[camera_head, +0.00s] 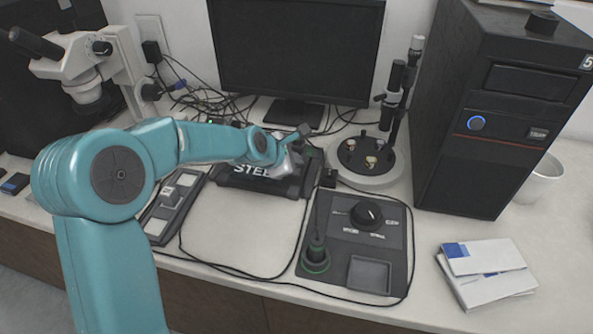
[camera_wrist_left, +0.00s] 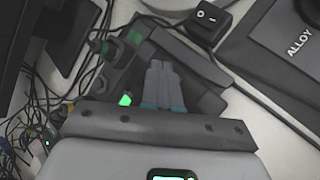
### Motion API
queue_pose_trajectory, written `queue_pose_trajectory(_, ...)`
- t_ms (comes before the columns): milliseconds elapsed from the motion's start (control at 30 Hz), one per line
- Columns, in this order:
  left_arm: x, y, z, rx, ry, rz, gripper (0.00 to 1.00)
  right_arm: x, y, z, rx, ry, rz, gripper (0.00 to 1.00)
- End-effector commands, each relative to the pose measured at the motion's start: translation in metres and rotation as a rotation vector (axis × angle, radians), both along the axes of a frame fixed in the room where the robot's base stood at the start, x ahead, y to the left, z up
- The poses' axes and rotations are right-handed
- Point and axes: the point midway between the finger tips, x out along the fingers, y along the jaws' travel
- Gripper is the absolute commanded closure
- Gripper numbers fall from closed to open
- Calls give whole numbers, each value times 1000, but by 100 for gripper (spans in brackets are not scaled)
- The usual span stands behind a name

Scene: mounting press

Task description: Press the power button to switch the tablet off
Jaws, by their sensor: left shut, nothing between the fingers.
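My left gripper (camera_head: 300,142) is shut and empty, above the back of the dark press base (camera_head: 262,183) that carries white lettering. In the left wrist view its fingers (camera_wrist_left: 158,68) are together over dark machine parts. A small black box with a rocker switch (camera_wrist_left: 208,20) marked I and O stands beyond the fingertips, to their right and apart from them. It also appears in the head view as a small black box (camera_head: 328,179). I cannot make out a tablet. My right gripper is not in view.
A dark control panel (camera_head: 330,216) with a black knob (camera_head: 367,214) lies right of the press base. A monitor (camera_head: 295,45) stands behind, a microscope (camera_head: 85,70) at the left and white booklets (camera_head: 487,270) at the right. Loose cables (camera_head: 200,98) cross the bench.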

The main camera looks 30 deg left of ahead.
Motion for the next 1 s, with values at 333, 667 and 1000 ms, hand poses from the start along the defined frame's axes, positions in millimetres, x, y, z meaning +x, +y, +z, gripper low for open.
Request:
queue_pose_trajectory(333,0,0,0,0,0,0,100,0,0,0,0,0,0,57)
queue_pose_trajectory(667,0,0,-3,-1,0,1,100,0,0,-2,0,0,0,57)
queue_pose_trajectory(1000,0,0,-9,0,-1,1,100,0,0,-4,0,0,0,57)
